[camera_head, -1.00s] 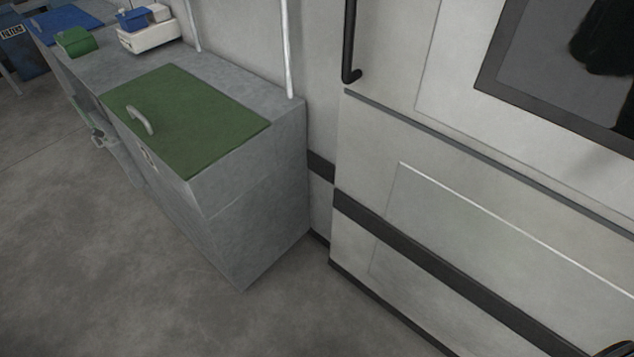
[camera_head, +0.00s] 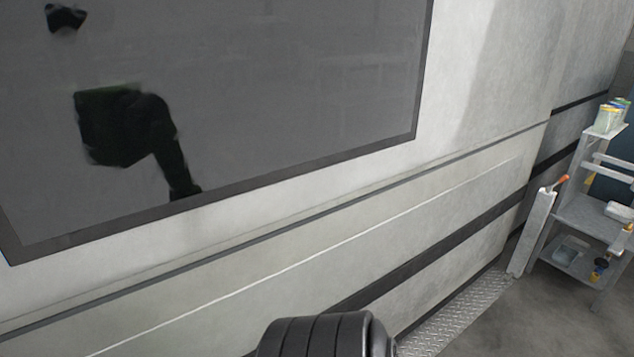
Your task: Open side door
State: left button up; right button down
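The side door, a pale panel (camera_head: 440,165) with a large dark window (camera_head: 270,95), fills the left and middle of the head view. The window has a dark grey frame and holds dark, blurred reflections. A thin grey rail and a wider black strip (camera_head: 425,258) run across the panel below the window. No door handle shows in this view. Neither of my grippers is in view.
A grey shelf stand (camera_head: 580,220) with bottles and small containers stands at the right. A pale upright board (camera_head: 532,232) with an orange-tipped item leans beside it. A metal tread-plate step (camera_head: 460,312) lies along the wall's foot. Grey floor is clear at the lower right.

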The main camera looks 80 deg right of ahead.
aim_at(178, 177)
jog(key=z, duration=3.2)
jog(key=u, duration=0.2)
